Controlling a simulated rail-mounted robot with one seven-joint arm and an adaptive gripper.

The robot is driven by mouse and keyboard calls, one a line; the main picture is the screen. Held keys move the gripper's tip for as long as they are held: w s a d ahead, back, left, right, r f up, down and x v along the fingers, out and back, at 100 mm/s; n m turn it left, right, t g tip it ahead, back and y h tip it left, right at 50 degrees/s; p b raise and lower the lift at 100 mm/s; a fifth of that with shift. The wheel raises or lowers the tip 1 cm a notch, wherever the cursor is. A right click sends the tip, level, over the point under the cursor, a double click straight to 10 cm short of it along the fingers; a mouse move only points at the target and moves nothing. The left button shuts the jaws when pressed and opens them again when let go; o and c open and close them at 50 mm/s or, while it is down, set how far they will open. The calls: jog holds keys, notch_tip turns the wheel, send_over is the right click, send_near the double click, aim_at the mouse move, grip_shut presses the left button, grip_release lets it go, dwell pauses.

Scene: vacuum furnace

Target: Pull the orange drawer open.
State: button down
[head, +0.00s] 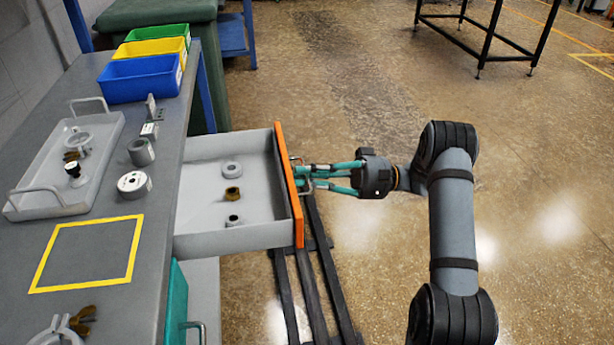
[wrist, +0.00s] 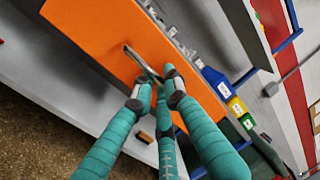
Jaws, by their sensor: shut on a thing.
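The orange drawer (head: 289,190) stands well out from the grey workbench in the head view. Its grey tray (head: 200,200) shows inside, holding a light grey ring (head: 232,168), a brown part (head: 232,194) and a small dark-holed part (head: 233,220). The orange front (wrist: 130,50) fills much of the wrist view, with a metal bar handle (wrist: 140,60). My gripper (head: 300,173), with teal fingers, is at the handle on the outer side of the front. In the wrist view its fingers (wrist: 158,92) close around the handle's lower part.
The bench top carries a grey tray (head: 35,205) with parts, a blue bin (head: 140,80), a yellow bin (head: 155,47) and a green bin (head: 158,32). A teal drawer (head: 176,305) is nearer. Dark floor rails (head: 310,285) run below the orange front. Open floor lies to the right.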

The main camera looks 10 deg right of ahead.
jog(key=shift+w+r, duration=0.1)
jog(key=shift+r, duration=0.1)
jog(key=c, duration=1.8)
grip_release()
jog(key=shift+f, duration=0.1)
jog(key=shift+c, duration=0.2)
jog(key=d+f, duration=0.2)
jog(key=d, duration=0.9)
jog(key=shift+s+d+f, duration=0.2)
jog(key=shift+d, duration=0.15)
jog(key=shift+a, duration=0.1)
jog(key=a, duration=0.4)
jog(key=a+r, duration=0.1)
jog(key=a, duration=0.2)
jog(key=a+r, duration=0.1)
jog(key=a, duration=0.3)
jog(key=shift+w+a+r, duration=0.1)
jog(key=shift+a+r, duration=0.05)
jog(key=shift+a, duration=0.2)
